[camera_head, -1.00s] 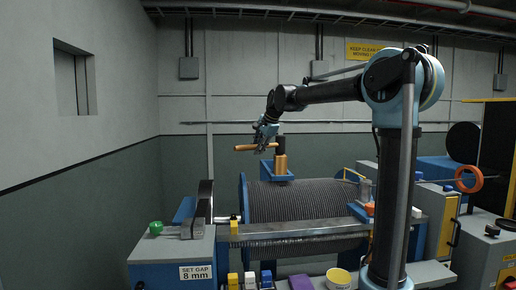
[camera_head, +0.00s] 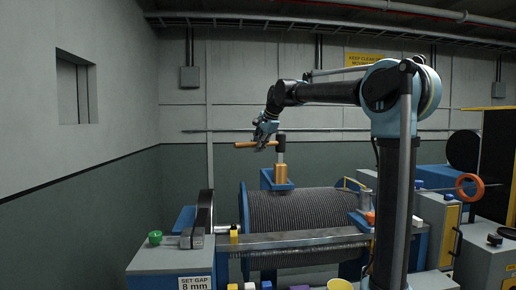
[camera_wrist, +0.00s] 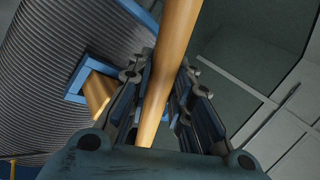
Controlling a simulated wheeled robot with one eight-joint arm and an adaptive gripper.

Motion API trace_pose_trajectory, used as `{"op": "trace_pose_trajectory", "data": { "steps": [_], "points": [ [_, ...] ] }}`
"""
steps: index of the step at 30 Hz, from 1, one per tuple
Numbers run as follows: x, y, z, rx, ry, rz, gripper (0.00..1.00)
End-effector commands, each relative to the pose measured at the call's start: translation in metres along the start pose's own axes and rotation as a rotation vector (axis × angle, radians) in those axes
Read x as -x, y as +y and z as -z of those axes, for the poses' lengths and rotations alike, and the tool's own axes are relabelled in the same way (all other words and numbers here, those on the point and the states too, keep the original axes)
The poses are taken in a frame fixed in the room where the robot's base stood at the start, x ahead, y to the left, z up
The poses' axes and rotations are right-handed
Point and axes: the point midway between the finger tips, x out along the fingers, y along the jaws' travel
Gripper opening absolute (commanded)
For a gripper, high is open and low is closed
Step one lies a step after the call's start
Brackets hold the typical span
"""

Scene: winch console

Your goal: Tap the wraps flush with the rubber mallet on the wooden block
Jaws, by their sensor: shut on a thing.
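The mallet has a tan wooden handle (camera_head: 244,145) and a dark upright head (camera_head: 280,142). My gripper (camera_head: 264,136) is shut around the handle, between its free left end and the head. In the wrist view the handle (camera_wrist: 168,80) runs between my fingers (camera_wrist: 160,95), and the head is not visible there. The wooden block (camera_head: 281,173) stands upright in a blue holder (camera_head: 266,184) over the drum, directly below the head. A pale grey stretch shows between head and block; I cannot tell whether they touch. The block (camera_wrist: 97,97) also shows left of my fingers in the wrist view.
The ribbed wraps cover the drum (camera_head: 300,212), with a grey rail (camera_head: 290,239) along its front. A green knob (camera_head: 155,238) sits on the console at left. An orange ring (camera_head: 468,187) is at right. Open air surrounds my gripper on the left.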

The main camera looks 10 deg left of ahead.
Motion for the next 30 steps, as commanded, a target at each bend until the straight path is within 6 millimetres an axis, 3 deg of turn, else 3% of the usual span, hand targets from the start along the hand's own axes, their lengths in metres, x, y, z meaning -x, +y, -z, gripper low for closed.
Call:
{"op": "trace_pose_trajectory", "data": {
  "steps": [9,17,30],
  "points": [
    [-0.050,0.035,0.000,0.000,0.000,0.000,0.00],
    [-0.044,0.030,0.000,0.000,0.001,0.000,0.00],
    [-0.002,0.002,0.000,0.000,0.001,0.000,0.00]
  ]
}}
